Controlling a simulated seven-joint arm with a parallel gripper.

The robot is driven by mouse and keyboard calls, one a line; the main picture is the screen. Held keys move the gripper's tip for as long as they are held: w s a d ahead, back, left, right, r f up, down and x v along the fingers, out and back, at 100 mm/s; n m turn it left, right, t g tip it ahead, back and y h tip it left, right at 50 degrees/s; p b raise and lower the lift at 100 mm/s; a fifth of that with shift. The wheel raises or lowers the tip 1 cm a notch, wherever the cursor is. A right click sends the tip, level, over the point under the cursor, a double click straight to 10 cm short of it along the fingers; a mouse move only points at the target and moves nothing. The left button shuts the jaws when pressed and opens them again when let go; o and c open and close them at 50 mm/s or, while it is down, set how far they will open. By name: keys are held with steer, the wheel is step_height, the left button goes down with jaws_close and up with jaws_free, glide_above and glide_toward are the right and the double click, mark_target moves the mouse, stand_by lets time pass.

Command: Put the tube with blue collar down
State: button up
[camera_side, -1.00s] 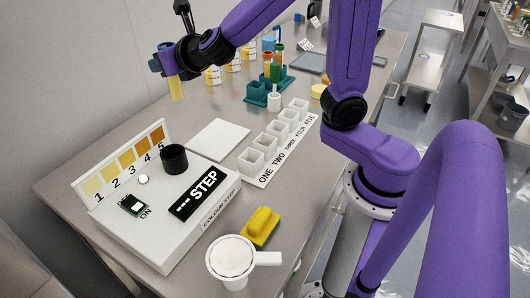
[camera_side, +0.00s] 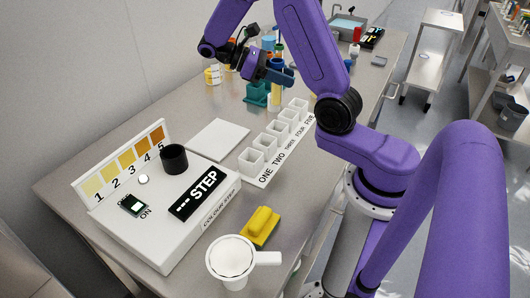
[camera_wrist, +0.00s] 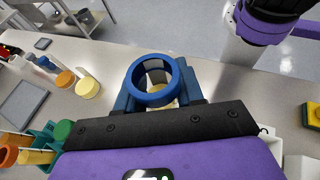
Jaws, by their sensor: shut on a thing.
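The tube with the blue collar (camera_wrist: 154,84) is between my gripper's fingers (camera_wrist: 156,96) in the wrist view. I look down into its open, ring-shaped top. In the side view my gripper (camera_side: 279,74) is shut on it above the table, beside the teal rack and beyond the row of white cups. The collar (camera_side: 276,64) shows there in part. The lower tube overlaps a pale object behind or below it, so I cannot tell how far its bottom is from the table.
The teal rack (camera_side: 256,95) with coloured tubes stands close to the left. White cups (camera_side: 277,136) line a labelled strip in front. A white pad (camera_side: 218,138), the colour-step box (camera_side: 160,222), a yellow sponge (camera_side: 261,226) and a mug (camera_side: 232,262) are nearer.

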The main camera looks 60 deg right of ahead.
steer(key=s+a+r+m+t+y, duration=0.1)
steer(key=s+a+m+y, duration=0.25)
steer(key=m+y, duration=0.4)
steer(key=s+a+m+t+y, duration=0.2)
steer(key=a+m+y, duration=0.2)
steer(key=m+y, duration=0.35)
steer(key=w+a+r+m+t+y, duration=0.4)
steer(key=w+r+m+t, duration=0.2)
steer(key=r+m+t, duration=0.5)
steer(key=shift+n+t, duration=0.3)
steer(key=shift+n, duration=0.1)
steer(key=shift+s+f, duration=0.15)
steer(key=shift+f, duration=5.3)
steer(key=shift+s+f, duration=0.15)
steer(key=shift+f, duration=5.25)
steer(key=o, duration=1.1)
steer(key=shift+f, duration=0.1)
